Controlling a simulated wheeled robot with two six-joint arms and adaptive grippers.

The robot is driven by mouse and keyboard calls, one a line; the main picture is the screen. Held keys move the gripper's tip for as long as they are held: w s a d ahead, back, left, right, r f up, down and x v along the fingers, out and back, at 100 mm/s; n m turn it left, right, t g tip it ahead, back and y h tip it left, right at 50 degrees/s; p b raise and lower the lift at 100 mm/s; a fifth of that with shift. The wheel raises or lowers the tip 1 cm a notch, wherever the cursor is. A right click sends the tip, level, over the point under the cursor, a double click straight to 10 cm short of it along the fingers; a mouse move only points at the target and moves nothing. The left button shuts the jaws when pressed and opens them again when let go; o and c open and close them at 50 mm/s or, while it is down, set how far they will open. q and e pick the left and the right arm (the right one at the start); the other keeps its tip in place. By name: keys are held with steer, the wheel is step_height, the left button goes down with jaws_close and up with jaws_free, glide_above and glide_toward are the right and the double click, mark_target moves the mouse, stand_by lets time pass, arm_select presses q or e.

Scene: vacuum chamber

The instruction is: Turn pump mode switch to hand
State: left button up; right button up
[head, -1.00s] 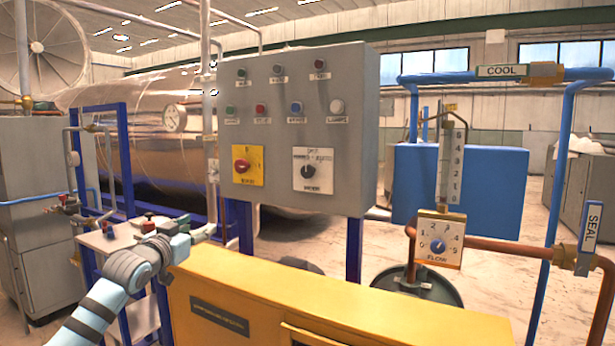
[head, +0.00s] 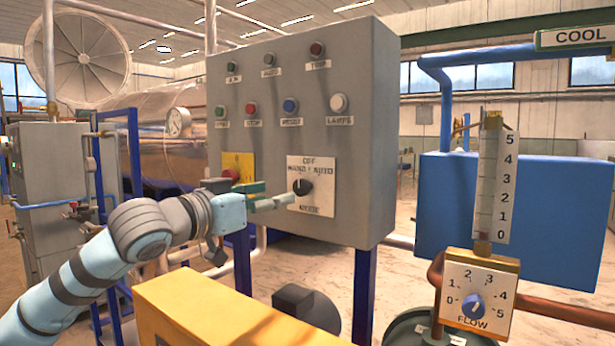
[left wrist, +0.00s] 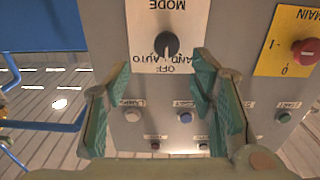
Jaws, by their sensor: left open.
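The pump mode switch is a black knob (head: 303,187) on a white plate (head: 318,170) marked OFF at the top, HAND left and AUTO right. In the left wrist view the knob (left wrist: 167,45) shows upside down; a pale mark on it seems to face OFF, but this is hard to tell. My left gripper (head: 285,201) is just in front of the plate, beside the knob in the head view. In the left wrist view its fingers (left wrist: 162,66) are apart, with the knob beyond the gap between them. I see no contact. My right gripper is out of view.
The red main switch (left wrist: 306,52) is beside the mode plate, partly behind my gripper in the head view. Several buttons and lamps sit above on the grey control box (head: 375,120). A yellow cabinet (head: 220,310) stands below, and the flow gauge (head: 478,295) is at right.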

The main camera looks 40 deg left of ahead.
mark_target(299, 189)
arm_select(q)
steer(key=shift+y, duration=0.3)
steer(key=w+p, duration=0.2)
steer(key=w, duration=0.1)
steer(key=w+p, duration=0.2)
steer(key=w, duration=0.2)
steer(key=w+a+p, duration=0.1)
steer(key=w+p, duration=0.1)
steer(key=w, duration=0.1)
steer(key=shift+w, duration=0.25)
steer(key=shift+w+p, duration=0.15)
steer(key=shift+p, duration=0.15)
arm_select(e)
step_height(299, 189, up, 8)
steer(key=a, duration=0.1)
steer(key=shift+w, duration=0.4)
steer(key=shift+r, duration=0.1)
arm_select(q)
steer(key=c, duration=1.2)
